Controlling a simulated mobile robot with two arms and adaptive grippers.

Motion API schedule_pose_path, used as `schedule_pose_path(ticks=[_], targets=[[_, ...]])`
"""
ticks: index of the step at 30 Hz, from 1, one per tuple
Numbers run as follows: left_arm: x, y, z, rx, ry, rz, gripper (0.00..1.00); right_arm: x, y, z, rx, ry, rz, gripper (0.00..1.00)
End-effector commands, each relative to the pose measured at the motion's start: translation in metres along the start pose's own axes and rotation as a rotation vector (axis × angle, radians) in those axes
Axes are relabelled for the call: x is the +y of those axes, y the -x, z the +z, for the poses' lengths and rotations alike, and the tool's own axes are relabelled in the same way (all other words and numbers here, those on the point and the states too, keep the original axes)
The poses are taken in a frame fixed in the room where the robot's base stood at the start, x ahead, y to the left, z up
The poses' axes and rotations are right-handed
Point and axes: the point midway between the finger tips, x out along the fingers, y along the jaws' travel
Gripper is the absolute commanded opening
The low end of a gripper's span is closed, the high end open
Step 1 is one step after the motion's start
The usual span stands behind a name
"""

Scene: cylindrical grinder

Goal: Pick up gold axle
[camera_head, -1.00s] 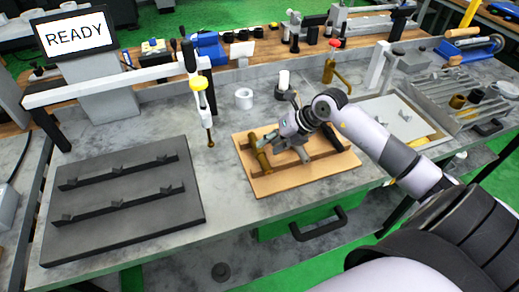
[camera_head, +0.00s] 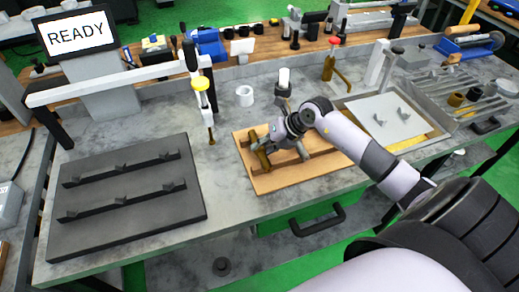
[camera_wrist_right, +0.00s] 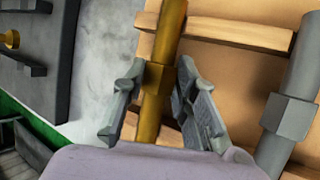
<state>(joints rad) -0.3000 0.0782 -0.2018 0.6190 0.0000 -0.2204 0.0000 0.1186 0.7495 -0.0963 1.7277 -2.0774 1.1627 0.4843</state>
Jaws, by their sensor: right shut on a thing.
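The gold axle (camera_head: 263,160) lies at the left side of the wooden tray (camera_head: 290,183). In the right wrist view the gold axle (camera_wrist_right: 172,22) runs up between the fingers, with a square collar on its shaft. My right gripper (camera_head: 268,143) is over the axle; in the wrist view its fingers (camera_wrist_right: 160,78) are on both sides of the collar, shut on it. The axle still appears down in the tray. A grey axle (camera_wrist_right: 291,108) lies to its right in the wrist view. My left gripper is not in view.
A dark plate (camera_head: 125,205) with two notched rails lies left of the tray. A white ring (camera_head: 244,95) and a grey plate (camera_head: 390,120) are nearby. Bare bench lies between plate and tray.

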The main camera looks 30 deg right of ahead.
Motion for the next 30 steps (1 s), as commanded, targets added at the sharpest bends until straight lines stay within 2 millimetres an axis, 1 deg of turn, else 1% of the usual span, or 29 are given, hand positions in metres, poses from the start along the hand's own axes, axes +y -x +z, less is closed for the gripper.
schedule_pose_path(ticks=[1,3,24,30], targets=[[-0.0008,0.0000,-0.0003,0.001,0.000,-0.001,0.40,-0.0003,0.0002,0.0000,0.000,0.000,-0.001,0.04],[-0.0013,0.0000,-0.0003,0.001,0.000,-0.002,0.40,-0.0003,0.0002,-0.0001,0.000,0.000,-0.001,0.00],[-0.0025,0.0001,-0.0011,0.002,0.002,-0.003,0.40,0.0011,0.0019,0.0021,-0.004,0.001,0.002,0.00],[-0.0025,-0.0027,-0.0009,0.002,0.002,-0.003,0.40,0.0064,0.0095,0.0062,-0.007,0.003,0.003,0.00]])
